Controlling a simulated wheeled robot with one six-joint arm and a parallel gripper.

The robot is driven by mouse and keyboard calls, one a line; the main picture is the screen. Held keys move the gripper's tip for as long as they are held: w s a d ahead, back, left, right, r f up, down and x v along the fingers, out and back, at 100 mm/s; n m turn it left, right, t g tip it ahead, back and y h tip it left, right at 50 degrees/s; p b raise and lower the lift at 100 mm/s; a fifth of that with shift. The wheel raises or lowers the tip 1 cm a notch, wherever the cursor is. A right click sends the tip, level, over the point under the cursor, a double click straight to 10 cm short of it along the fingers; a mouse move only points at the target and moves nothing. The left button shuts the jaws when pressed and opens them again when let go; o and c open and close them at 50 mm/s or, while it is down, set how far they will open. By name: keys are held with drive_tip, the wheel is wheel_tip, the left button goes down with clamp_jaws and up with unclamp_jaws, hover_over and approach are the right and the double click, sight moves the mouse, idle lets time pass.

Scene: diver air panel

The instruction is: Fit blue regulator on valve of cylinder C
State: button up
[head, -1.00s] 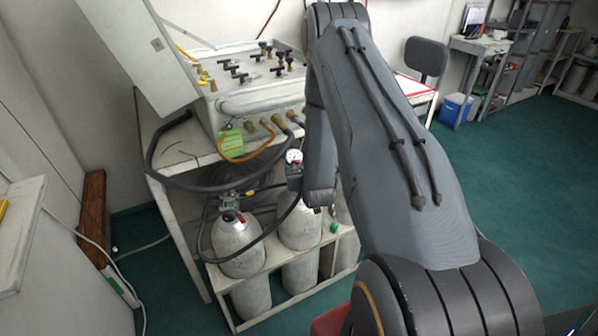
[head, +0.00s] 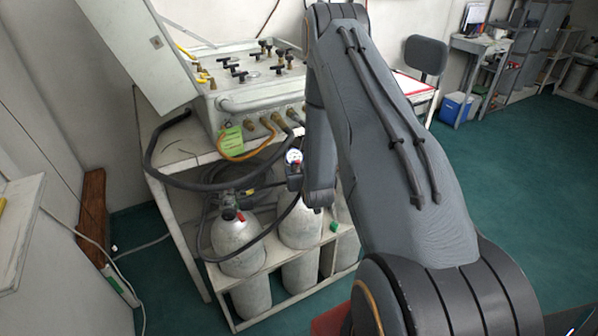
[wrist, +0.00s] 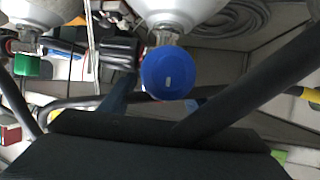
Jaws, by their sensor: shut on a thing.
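The blue regulator, with a round white-faced gauge (head: 293,157), shows in the head view beside the end of my arm. My gripper is shut on it; the jaws are mostly hidden by my arm. The cylinder behind it (head: 301,225), which I take for cylinder C, stands upright in the rack, its top partly hidden. In the wrist view a blue round knob (wrist: 167,73) sits in front of a cylinder's metal neck (wrist: 166,36). I cannot tell whether the regulator touches the valve.
A cylinder with a red-marked valve (head: 238,240) stands to the left in the white rack (head: 268,317). A black hose (head: 205,240) loops around it. A green cap (wrist: 27,65) shows in the wrist view. The control panel (head: 262,98) sits on the bench above.

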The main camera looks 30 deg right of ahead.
drive_tip(key=o, duration=1.8)
drive_tip(key=shift+s, duration=0.15)
drive_tip(key=b+v, duration=0.1)
drive_tip(key=v, duration=0.6)
drive_tip(key=shift+s+a+r, duration=0.1)
drive_tip(key=shift+s, duration=0.1)
